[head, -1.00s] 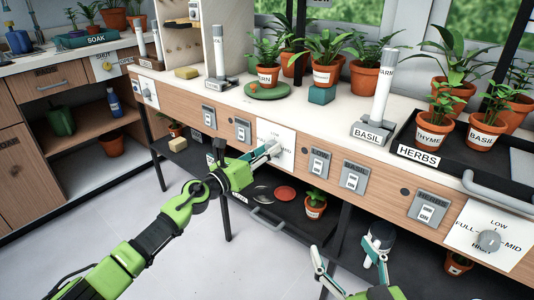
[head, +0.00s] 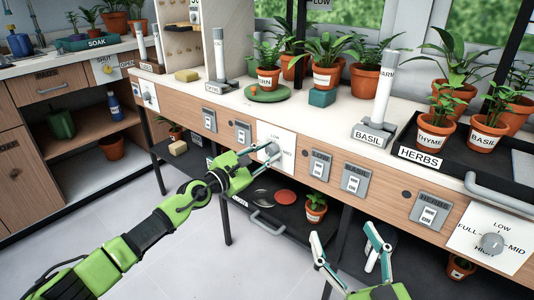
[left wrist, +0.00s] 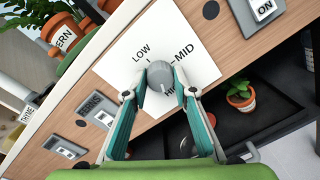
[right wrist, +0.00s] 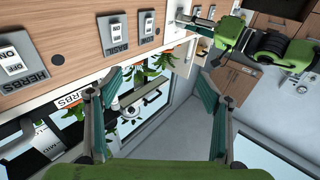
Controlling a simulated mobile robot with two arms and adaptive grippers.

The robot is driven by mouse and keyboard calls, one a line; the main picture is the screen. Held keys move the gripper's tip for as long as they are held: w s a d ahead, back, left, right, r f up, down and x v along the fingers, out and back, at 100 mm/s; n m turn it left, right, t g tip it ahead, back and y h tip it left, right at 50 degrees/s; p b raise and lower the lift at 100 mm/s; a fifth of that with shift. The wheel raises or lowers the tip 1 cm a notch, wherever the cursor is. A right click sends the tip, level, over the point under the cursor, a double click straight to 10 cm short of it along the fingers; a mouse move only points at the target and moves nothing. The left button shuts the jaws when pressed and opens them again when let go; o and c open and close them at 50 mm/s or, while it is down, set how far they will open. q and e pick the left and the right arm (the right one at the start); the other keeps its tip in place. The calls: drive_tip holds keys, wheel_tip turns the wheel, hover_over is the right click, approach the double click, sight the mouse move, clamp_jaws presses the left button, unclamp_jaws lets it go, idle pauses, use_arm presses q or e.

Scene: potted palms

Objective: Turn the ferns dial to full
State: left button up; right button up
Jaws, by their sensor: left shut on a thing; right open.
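The grey dial (left wrist: 158,76) sits on a white plate (left wrist: 120,62) marked LOW, MID and HIGH in the left wrist view. The FULL mark is hidden there. In the head view this plate (head: 284,133) is on the bench front, below the potted ferns (head: 266,76). My left gripper (left wrist: 160,88) is shut on the dial, a finger on each side; it also shows in the head view (head: 266,154). I cannot tell where the dial points. My right gripper (head: 343,233) is open and empty in front of the bench, also in the right wrist view (right wrist: 158,82).
A second dial (head: 491,243) is on a plate at the right, below the herbs tray (head: 412,152). Switch boxes (head: 319,165) flank the held dial. A dark shelf (head: 245,199) with a small potted plant (head: 315,208) lies below. The floor in front is clear.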

use_arm(q)
drive_tip(key=shift+m, duration=0.5)
drive_tip(key=m+p, duration=0.2)
drive_tip(key=m, duration=0.4)
drive_tip(key=shift+y, duration=0.4)
drive_tip(key=m+p, duration=0.1)
drive_tip(key=m, duration=0.3)
drive_tip(key=shift+m+p, duration=0.3)
drive_tip(key=shift+m, duration=0.5)
use_arm(e)
drive_tip(key=s+d+f+g+h, duration=0.1)
drive_tip(key=s+f+g, duration=0.3)
drive_tip(key=f, duration=0.5)
drive_tip(key=s+d+f+g+h, duration=0.2)
drive_tip(key=s+f+g, duration=0.3)
drive_tip(key=f, duration=0.3)
drive_tip(key=shift+d+f+m+g, duration=0.35)
drive_tip(key=shift+d+g, duration=0.35)
drive_tip(key=shift+d, duration=0.15)
use_arm(q)
drive_tip(key=o, duration=1.1)
use_arm(e)
drive_tip(key=shift+w, duration=0.1)
